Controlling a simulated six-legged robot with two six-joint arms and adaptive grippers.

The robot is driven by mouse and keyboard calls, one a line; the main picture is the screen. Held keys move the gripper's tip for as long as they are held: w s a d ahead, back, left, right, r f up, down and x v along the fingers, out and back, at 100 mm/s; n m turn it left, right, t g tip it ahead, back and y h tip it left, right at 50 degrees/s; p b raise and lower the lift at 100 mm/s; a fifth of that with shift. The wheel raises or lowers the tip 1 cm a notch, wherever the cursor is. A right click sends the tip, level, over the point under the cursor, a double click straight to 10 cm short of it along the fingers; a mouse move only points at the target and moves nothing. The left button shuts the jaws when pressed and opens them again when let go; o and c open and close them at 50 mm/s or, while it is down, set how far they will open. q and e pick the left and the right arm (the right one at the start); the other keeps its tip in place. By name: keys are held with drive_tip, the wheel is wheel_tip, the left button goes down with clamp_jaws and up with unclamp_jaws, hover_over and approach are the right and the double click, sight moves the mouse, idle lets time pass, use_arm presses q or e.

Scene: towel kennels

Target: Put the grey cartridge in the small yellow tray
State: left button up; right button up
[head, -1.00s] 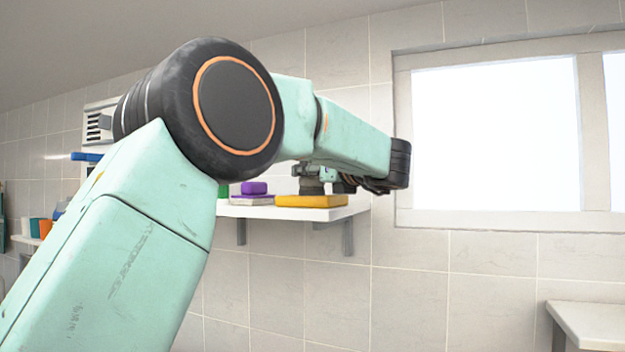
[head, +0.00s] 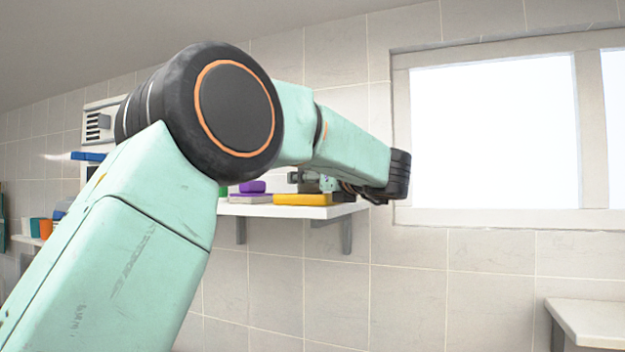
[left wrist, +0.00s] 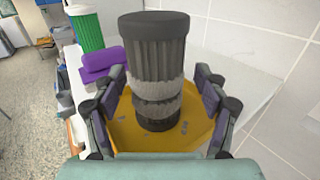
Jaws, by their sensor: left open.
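The grey cartridge (left wrist: 154,52), a dark ribbed cylinder with lighter grey bands, stands upright in the small yellow tray (left wrist: 200,132) in the left wrist view. Its lower end is within the tray. My left gripper (left wrist: 160,88) is open, with a finger on each side of the cartridge and gaps showing between. In the head view the yellow tray (head: 303,199) lies on a white wall shelf, and my left gripper (head: 318,183) is just above it; the cartridge is small and partly hidden there. My right gripper is not in view.
A purple block (left wrist: 101,62) and a green container with a white lid (left wrist: 87,30) stand beside the tray on the white shelf (head: 335,213). The tiled wall is close on the right in the wrist view. A white table corner (head: 590,322) is at lower right.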

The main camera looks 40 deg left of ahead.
use_arm(q)
drive_tip(key=shift+s+d+r, duration=0.1)
drive_tip(key=shift+s+d, duration=0.05)
drive_tip(key=shift+a+r, duration=0.15)
drive_tip(key=shift+a, duration=0.1)
drive_tip(key=shift+d, duration=0.35)
drive_tip(key=b+v, duration=0.3)
drive_tip(key=v, duration=0.8)
